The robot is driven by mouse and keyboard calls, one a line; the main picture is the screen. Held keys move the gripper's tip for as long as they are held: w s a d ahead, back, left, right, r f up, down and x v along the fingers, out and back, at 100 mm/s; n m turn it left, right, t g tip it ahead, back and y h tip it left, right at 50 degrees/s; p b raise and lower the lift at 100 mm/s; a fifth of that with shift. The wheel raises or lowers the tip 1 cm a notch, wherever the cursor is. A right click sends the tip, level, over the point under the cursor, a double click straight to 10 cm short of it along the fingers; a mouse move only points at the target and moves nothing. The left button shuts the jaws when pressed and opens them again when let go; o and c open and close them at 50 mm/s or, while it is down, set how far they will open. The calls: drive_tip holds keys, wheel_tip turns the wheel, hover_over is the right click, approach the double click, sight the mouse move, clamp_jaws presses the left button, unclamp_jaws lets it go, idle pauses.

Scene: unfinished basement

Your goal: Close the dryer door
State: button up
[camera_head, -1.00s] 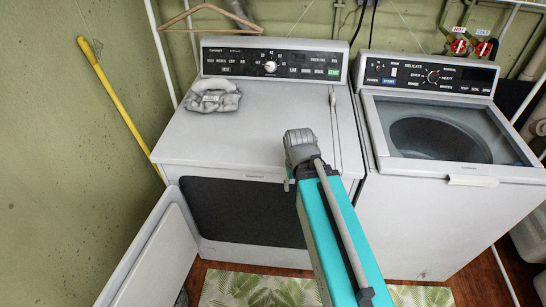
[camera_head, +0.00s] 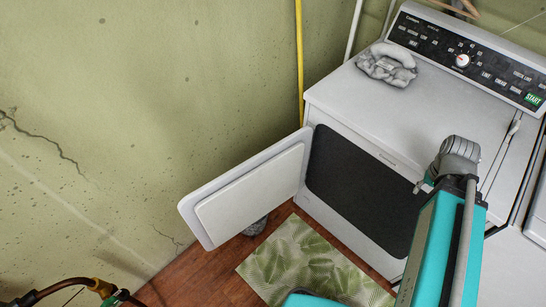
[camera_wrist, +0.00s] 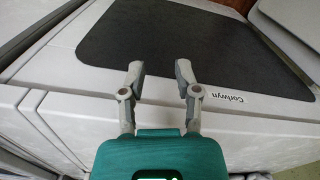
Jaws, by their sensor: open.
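The white dryer (camera_head: 400,115) stands at the right in the head view, its dark front opening (camera_head: 360,185) showing. Its white door (camera_head: 250,190) is swung wide open to the left, hinged at the opening's left side, its inner panel facing up toward the camera. In the wrist view my gripper (camera_wrist: 160,75) is open and empty, its two fingers apart in front of the dryer's front. The dark opening (camera_wrist: 180,45) lies beyond the fingertips. A pale panel at the upper right, perhaps the door (camera_wrist: 290,25), shows partly. In the head view my arm hides the gripper.
A grey cloth item (camera_head: 387,65) lies on the dryer top. A leaf-pattern mat (camera_head: 300,262) lies on the wood floor before the dryer. A yellow pole (camera_head: 299,55) leans by the green wall. Copper piping (camera_head: 95,288) shows at lower left. A grey object (camera_head: 255,227) sits near the door.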

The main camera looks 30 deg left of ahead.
clamp_jaws()
drive_tip(key=w+a+f+n+g+b, duration=0.15)
drive_tip(key=a+n, duration=0.25)
drive_tip(key=a, duration=1.4)
drive_tip(key=a+f+n+b, duration=0.3)
drive_tip(key=a, duration=1.6)
drive_tip(key=s+a+f+n+h+b, duration=0.1)
drive_tip(key=s+a+n, duration=0.1)
drive_tip(key=s+a, duration=0.5)
drive_tip(key=s+a+n+b, duration=0.1)
drive_tip(key=s+a+n, duration=0.1)
drive_tip(key=s+a, duration=0.6)
drive_tip(key=s+a+f+n+h+b, duration=0.1)
drive_tip(key=s+a, duration=0.6)
drive_tip(key=a, duration=1)
drive_tip(key=shift+s+f+n+h, duration=0.15)
drive_tip(key=shift+f+n+h, duration=0.2)
drive_tip(key=shift+n, duration=0.25)
